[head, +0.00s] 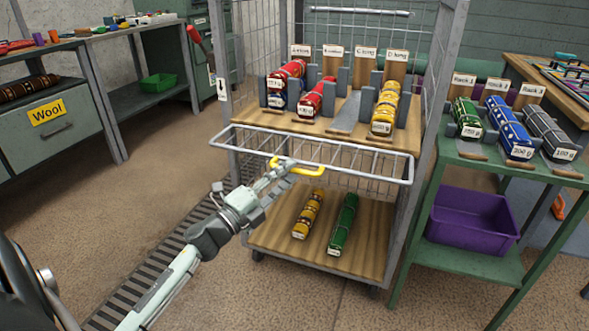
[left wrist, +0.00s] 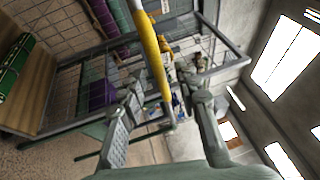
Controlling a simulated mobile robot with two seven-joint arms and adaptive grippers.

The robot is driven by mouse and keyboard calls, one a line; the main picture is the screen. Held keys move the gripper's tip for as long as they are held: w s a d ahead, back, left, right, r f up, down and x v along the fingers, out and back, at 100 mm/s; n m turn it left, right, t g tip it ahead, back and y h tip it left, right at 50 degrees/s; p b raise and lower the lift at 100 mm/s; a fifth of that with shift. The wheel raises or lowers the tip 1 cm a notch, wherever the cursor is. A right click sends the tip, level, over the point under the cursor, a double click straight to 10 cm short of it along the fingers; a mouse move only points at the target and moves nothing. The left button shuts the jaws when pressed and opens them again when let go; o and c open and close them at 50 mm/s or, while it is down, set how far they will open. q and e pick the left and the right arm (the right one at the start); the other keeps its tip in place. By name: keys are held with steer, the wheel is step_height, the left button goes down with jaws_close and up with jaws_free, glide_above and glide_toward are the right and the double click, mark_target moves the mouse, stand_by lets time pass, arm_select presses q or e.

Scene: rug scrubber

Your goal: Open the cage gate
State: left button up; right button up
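The wire cage (head: 434,90) stands in the middle of the head view. Its gate (head: 375,174), a grey-framed wire panel, juts out from the cage front at a slant, at about the middle shelf's height. A yellow handle (head: 312,172) is fixed on the gate. My left gripper (head: 284,167) is at the handle's left part. In the left wrist view, the yellow handle (left wrist: 150,55) runs between my left gripper's fingers (left wrist: 168,98), which are spread apart with gaps beside the bar. Whether they touch it is unclear. My right gripper is not in view.
A green rack (head: 480,172) with rolls and a purple bin (head: 472,219) stands at right. A Wool drawer (head: 50,125) is at left.

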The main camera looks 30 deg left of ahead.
mark_target(305, 154)
arm_select(q)
steer(key=shift+x, duration=1.25)
jaws_close()
